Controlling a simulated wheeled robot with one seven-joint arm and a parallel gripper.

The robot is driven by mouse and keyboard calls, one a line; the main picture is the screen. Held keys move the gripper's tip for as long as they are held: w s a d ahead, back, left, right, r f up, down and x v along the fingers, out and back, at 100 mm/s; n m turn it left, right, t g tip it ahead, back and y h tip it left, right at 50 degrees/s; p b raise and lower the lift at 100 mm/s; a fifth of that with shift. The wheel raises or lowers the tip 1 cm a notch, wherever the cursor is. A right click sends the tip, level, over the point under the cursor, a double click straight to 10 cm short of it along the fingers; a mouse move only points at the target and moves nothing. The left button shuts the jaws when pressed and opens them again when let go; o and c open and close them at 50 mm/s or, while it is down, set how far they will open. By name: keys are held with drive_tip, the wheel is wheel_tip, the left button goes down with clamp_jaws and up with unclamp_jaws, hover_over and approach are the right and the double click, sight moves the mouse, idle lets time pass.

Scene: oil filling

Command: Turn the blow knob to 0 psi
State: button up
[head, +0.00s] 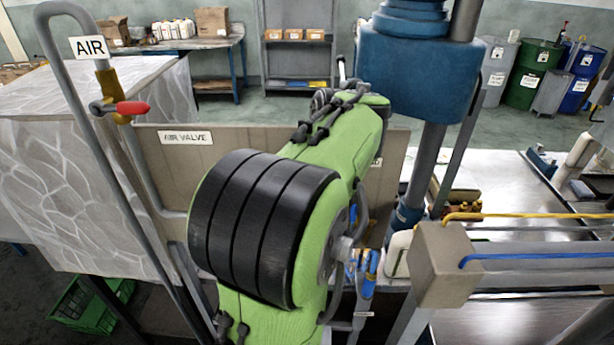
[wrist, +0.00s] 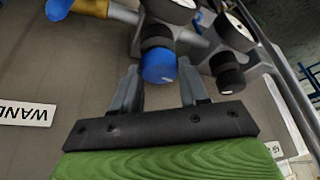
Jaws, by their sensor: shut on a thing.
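In the wrist view a blue knob (wrist: 158,65) sits below a round gauge on a metal regulator body. My gripper (wrist: 158,66) has one finger on each side of this knob and is shut on it. A second knob, black (wrist: 228,72), is to the right, under another gauge, outside my fingers. No lettering that names either knob is readable, and the gauge readings cannot be made out. In the head view my green arm hides my gripper and the knobs.
A panel with an "AIR VALVE" label (head: 186,138) stands behind my arm. A red valve handle (head: 132,108) is on a pipe at the left. A partly seen "WAND" label (wrist: 27,111) is left of my gripper. A grey box (head: 440,262) with hoses is at the right.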

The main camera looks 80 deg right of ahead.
drive_tip(key=n+p, duration=0.1)
drive_tip(key=n, duration=0.1)
drive_tip(key=n+y+p, duration=0.1)
drive_tip(key=n+p, duration=0.1)
drive_tip(key=shift+s+d+r+t+y+p, duration=0.1)
drive_tip(key=shift+d+r+t+y+p, duration=0.1)
drive_tip(key=shift+t+y+p, duration=0.15)
drive_tip(key=shift+f+n+t+y+p, duration=0.15)
drive_tip(key=shift+n+y+p, duration=0.2)
drive_tip(key=shift+n, duration=0.6)
drive_tip(key=shift+r+n+t+y+p, duration=0.15)
drive_tip(key=shift+n+p, duration=0.3)
drive_tip(key=shift+n, duration=0.5)
drive_tip(key=shift+f+n, duration=0.15)
drive_tip(key=shift+n, duration=0.15)
drive_tip(key=o, duration=1.1)
drive_tip(key=shift+c, duration=0.2)
drive_tip(key=s+r, duration=0.2)
drive_tip(key=s, duration=0.5)
drive_tip(key=s+r, duration=0.2)
drive_tip(key=s, duration=0.5)
drive_tip(key=shift+a+r, duration=0.2)
drive_tip(key=shift+r, duration=0.1)
drive_tip(key=shift+w, duration=0.1)
drive_tip(key=shift+c, duration=0.4)
